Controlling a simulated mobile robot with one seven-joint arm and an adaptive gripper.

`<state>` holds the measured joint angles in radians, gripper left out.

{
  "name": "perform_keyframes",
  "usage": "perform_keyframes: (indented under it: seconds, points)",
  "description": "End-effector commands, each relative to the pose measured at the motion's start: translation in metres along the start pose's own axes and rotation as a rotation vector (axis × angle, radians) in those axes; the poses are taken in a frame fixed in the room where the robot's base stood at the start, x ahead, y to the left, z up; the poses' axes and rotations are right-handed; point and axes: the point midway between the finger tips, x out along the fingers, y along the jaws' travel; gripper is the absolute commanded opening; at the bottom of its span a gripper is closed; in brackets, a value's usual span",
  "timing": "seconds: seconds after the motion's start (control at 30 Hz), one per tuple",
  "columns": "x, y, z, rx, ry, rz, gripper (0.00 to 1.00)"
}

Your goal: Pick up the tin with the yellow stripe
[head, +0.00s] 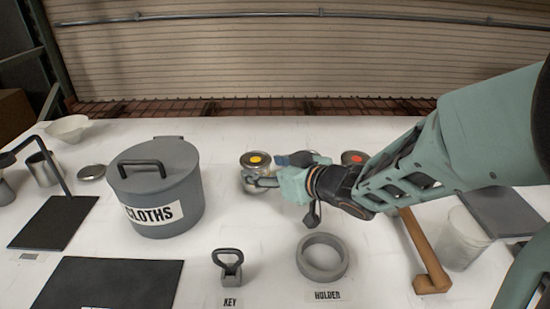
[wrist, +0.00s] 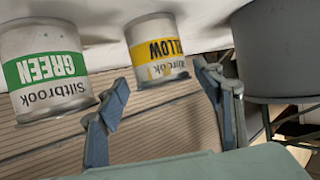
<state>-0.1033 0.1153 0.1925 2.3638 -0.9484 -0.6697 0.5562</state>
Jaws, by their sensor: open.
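The tin with the yellow stripe (wrist: 156,48) appears upside down in the wrist view, its label partly reading "YELLOW". In the head view it is the metal tin with a yellow dot on its lid (head: 256,159), right of the cloths bin. My gripper (head: 278,170) is open and close to this tin; one finger crosses in front of the tin's lower body. In the wrist view the tin shows beyond and between the spread fingertips (wrist: 161,76), with no clear contact. A green-striped tin (wrist: 45,75) stands beside it; my gripper seems to hide that one in the head view.
A tin with a red-orange dot (head: 354,158) stands right of my gripper. The grey cloths bin (head: 160,190) stands close on the left; it also shows in the wrist view (wrist: 280,50). A grey ring holder (head: 322,258) and a key (head: 230,268) sit in front.

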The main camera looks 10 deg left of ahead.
Motion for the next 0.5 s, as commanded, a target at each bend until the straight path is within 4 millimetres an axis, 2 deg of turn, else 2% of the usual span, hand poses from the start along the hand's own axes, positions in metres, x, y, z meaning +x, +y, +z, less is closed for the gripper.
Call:
perform_keyframes:
  seconds: [0.3, 0.5]
  points:
    - [0.040, -0.001, 0.003, 0.000, 0.001, -0.002, 0.61]
    - [0.047, -0.001, 0.000, 0.001, 0.001, 0.000, 0.61]
